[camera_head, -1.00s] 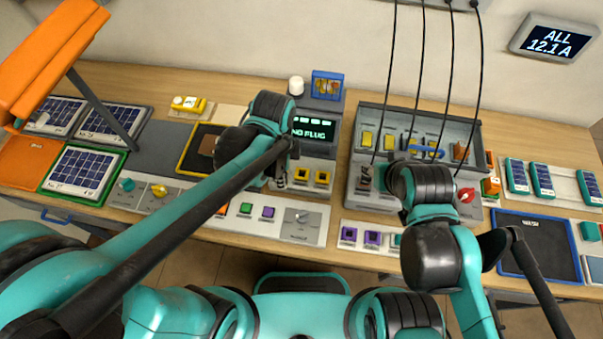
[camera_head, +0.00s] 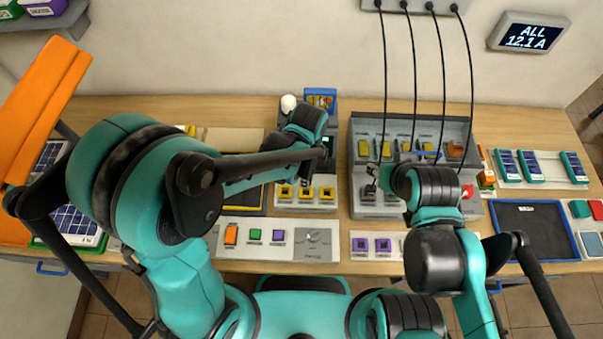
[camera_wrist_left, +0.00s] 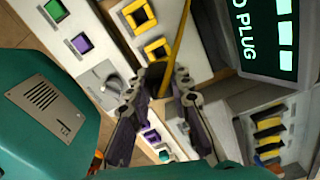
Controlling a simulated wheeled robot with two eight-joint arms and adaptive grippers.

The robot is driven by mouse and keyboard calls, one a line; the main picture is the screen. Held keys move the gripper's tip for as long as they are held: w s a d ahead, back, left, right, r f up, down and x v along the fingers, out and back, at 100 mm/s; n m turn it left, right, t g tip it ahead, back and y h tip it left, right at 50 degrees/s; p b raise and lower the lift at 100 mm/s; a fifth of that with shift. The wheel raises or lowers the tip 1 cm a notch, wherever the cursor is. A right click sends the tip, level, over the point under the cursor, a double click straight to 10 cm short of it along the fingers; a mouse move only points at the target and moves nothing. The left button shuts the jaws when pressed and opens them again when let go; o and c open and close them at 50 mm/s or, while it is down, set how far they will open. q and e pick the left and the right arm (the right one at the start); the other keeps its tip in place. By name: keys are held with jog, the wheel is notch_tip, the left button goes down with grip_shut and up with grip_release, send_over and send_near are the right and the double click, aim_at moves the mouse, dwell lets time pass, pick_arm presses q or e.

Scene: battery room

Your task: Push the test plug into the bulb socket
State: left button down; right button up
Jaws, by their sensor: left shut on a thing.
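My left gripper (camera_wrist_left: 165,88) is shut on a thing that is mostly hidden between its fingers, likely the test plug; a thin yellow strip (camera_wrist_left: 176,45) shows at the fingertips. In the head view the left hand (camera_head: 318,150) is over the console with the display, just behind a row of yellow-framed sockets (camera_head: 307,192). Two of these sockets show in the left wrist view (camera_wrist_left: 155,49). The display (camera_wrist_left: 262,35) ends in "PLUG". I cannot tell which socket is the bulb socket. My right gripper (camera_head: 374,185) is by the grey fuse box, its fingers mostly hidden.
The grey fuse box (camera_head: 464,130) with several black cables stands right of the console. A white knob (camera_head: 288,103) and a blue box (camera_head: 321,92) stand behind. A switch panel (camera_head: 313,252) and purple sockets (camera_head: 383,245) lie in front. The table (camera_head: 535,116) is bare at the back right.

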pick_arm(q)
jog(key=shift+f+b, duration=1.85)
jog(key=shift+f, duration=0.8)
jog(key=shift+f+b, duration=0.6)
jog(key=shift+b, duration=0.2)
jog(key=c, duration=1.7)
grip_release()
jog(key=shift+r, duration=0.1)
notch_tip(320, 180, up, 11)
jog(key=p, duration=0.8)
jog(key=shift+a, duration=0.1)
